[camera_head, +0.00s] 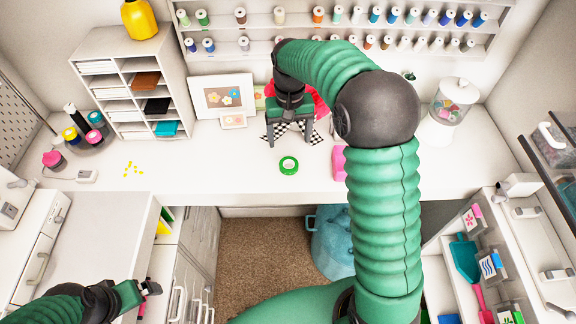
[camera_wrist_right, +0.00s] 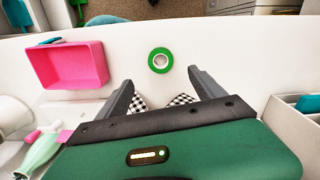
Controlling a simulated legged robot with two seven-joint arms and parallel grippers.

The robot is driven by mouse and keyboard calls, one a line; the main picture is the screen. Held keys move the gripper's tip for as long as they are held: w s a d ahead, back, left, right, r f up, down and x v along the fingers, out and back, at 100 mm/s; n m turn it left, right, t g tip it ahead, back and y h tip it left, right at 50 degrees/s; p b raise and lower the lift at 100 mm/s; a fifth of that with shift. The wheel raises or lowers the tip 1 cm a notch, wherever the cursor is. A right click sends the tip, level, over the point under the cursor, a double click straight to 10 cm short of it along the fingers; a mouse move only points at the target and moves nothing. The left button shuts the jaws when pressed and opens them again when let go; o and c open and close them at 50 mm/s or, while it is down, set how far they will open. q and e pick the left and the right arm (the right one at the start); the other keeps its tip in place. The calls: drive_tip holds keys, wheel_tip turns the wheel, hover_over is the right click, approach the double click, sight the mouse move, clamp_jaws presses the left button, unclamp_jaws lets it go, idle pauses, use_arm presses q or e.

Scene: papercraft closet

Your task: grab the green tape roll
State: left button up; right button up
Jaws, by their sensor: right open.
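The green tape roll (camera_head: 282,168) lies flat on the white desk, near its front edge. It also shows in the right wrist view (camera_wrist_right: 151,62), just beyond the fingertips and between their lines. My right gripper (camera_head: 289,140) is open and empty, with its fingers pointing down behind the roll in the head view. Its two fingers show spread apart in the right wrist view (camera_wrist_right: 160,80), not touching the roll. My left gripper (camera_head: 150,288) is at the lower left, far from the roll; its jaw opening is unclear.
A pink tray (camera_wrist_right: 66,66) lies beside the roll, partly hidden by my right arm in the head view. Black-and-white checkered pieces (camera_head: 316,136) lie around the right fingers. Framed pictures (camera_head: 222,97) and a paper shelf (camera_head: 146,60) stand behind.

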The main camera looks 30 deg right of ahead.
hover_over(289, 167)
wheel_tip(289, 167, down, 7)
drive_tip(key=shift+r, duration=0.15)
wheel_tip(289, 167, down, 4)
drive_tip(key=shift+s+p, duration=0.1)
drive_tip(key=shift+p, duration=0.6)
drive_tip(key=shift+f, duration=0.4)
drive_tip(key=shift+a+f, duration=0.1)
drive_tip(key=c, duration=1.4)
